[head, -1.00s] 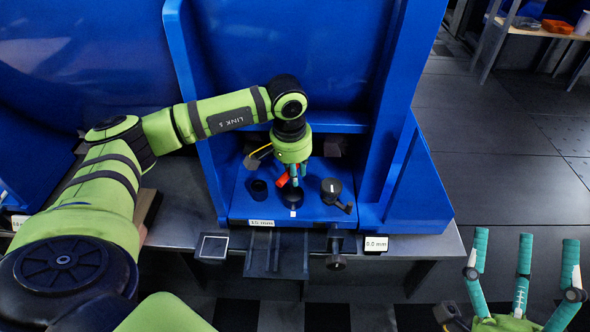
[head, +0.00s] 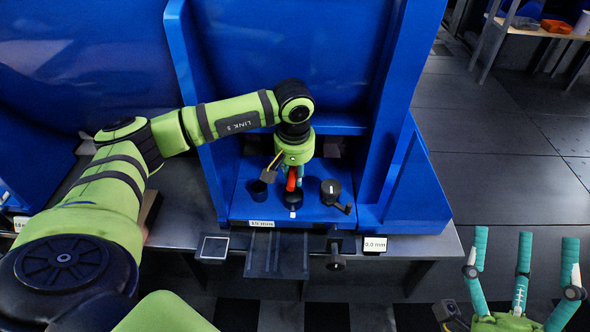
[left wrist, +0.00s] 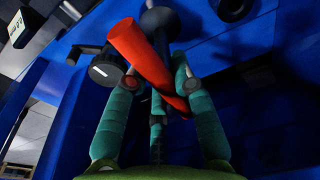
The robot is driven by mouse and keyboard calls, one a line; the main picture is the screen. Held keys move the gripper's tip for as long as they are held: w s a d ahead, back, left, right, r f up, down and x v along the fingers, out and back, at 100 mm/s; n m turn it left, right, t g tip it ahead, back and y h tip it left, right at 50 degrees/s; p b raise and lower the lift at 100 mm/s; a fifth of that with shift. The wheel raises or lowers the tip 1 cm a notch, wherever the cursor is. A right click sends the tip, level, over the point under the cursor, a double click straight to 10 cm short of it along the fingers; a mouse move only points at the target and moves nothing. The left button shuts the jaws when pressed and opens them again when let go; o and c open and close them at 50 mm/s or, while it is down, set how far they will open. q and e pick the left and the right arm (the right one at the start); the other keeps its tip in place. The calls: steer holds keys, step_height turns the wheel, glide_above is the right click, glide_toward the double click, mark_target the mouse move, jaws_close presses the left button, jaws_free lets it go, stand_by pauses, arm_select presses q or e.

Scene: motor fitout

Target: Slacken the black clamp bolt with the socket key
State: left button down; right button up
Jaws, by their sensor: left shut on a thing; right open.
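My left gripper (head: 293,183) points down over the blue fixture and is shut on the red-handled socket key (head: 292,178). In the left wrist view the key's red handle (left wrist: 140,52) slants between the fingers (left wrist: 158,100). Right below the gripper is a dark round piece (head: 293,199), seemingly the black clamp bolt; it also shows in the left wrist view (left wrist: 160,20). The fingers partly hide it, and I cannot tell whether the key is seated on it. My right gripper (head: 523,265) is open and empty at the lower right, away from the fixture.
A black knob with a side lever (head: 331,190) stands right of the bolt. A black ring (head: 258,190) lies left of it. Tall blue walls flank the fixture on both sides. A small display (head: 375,244) and a grey-screened panel (head: 214,248) sit along the table's front edge.

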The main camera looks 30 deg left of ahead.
arm_select(q)
steer(key=shift+w+n+p, duration=0.1)
steer(key=shift+n+p, duration=0.2)
steer(key=shift+n, duration=1.2)
steer(key=shift+r, duration=0.1)
